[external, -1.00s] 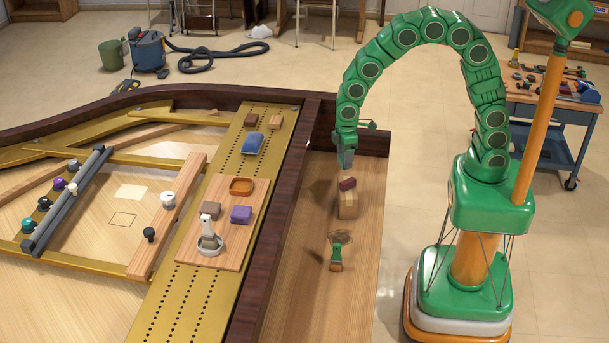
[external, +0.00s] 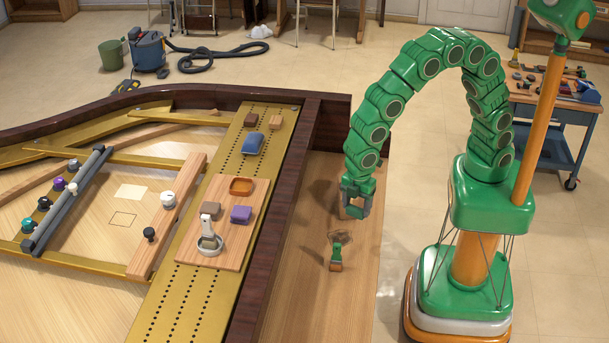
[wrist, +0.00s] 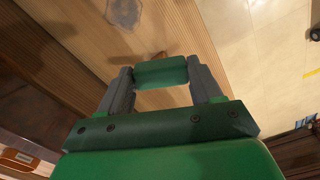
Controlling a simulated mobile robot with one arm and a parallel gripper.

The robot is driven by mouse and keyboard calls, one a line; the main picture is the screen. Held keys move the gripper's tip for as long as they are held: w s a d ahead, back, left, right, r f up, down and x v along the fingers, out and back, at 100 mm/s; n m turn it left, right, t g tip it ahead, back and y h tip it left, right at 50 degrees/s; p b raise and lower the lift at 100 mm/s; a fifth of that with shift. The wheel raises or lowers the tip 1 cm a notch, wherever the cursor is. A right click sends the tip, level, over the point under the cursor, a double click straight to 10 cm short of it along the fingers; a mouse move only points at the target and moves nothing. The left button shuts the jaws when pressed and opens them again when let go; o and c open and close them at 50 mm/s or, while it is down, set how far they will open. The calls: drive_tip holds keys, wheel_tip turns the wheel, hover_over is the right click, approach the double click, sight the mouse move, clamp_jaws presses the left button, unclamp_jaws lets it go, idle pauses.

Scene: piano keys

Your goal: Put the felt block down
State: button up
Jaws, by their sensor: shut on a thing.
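My gripper (external: 356,208) is low over the wooden shelf strip (external: 310,290) along the dark rim, in the external view. In the wrist view my gripper (wrist: 162,78) has its two grey fingers apart, with a green block, which I take to be the felt block (wrist: 161,72), held between their tips. In the external view the block is small between the fingers and hard to make out. I cannot tell whether it touches the shelf.

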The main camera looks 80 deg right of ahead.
drive_tip(key=s+a+n, duration=0.5)
drive_tip(key=s+a, duration=0.4)
drive_tip(key=a, duration=0.3)
drive_tip(key=w+a+f, duration=0.2)
drive_tip(key=a+f, duration=0.1)
drive_tip(key=f, duration=0.1)
drive_tip(key=w+a+f, duration=0.3)
drive_tip(key=f, duration=0.1)
drive_tip(key=w+a+f, duration=0.3)
drive_tip(key=f, duration=0.2)
drive_tip(key=shift+w, duration=0.2)
drive_tip(key=shift+w+a+f, duration=0.45)
drive_tip(key=shift+a+f, duration=0.1)
drive_tip(key=shift+f, duration=0.1)
drive_tip(key=shift+w+a+f, duration=0.15)
drive_tip(key=shift+f, duration=1.7)
drive_tip(key=shift+f, duration=0.15)
drive_tip(key=o, duration=1)
